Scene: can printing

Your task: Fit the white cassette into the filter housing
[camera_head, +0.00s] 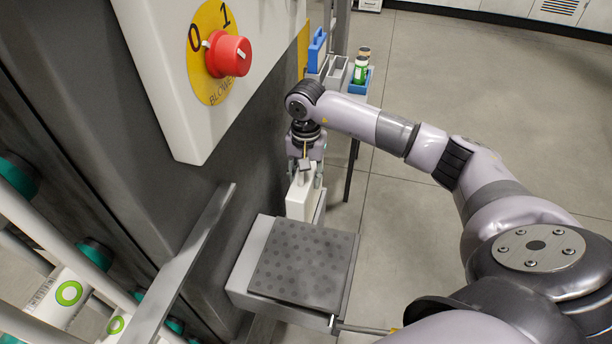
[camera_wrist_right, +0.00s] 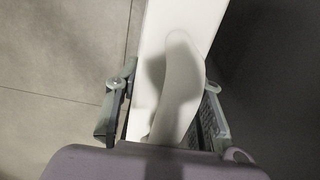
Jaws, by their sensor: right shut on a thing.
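My right gripper (camera_head: 304,172) points down beside the grey machine wall and is shut on the white cassette (camera_head: 299,200). The cassette is a narrow white block, held roughly upright. In the right wrist view the cassette (camera_wrist_right: 195,20) fills the space between the two fingers (camera_wrist_right: 165,115), and a pale curved handle-like part stands out on it. A light grey box with a dark dotted face (camera_head: 302,264), perhaps the filter housing, is in front of the cassette in the head view. Its inside is not visible. I cannot tell whether the cassette touches it. My left gripper is out of view.
A white control box with a red knob (camera_head: 228,55) juts from the machine at upper left. A metal bar (camera_head: 190,262) slopes along the left. Blue and grey bins (camera_head: 358,80) with small bottles stand behind my right arm. The floor at right is clear.

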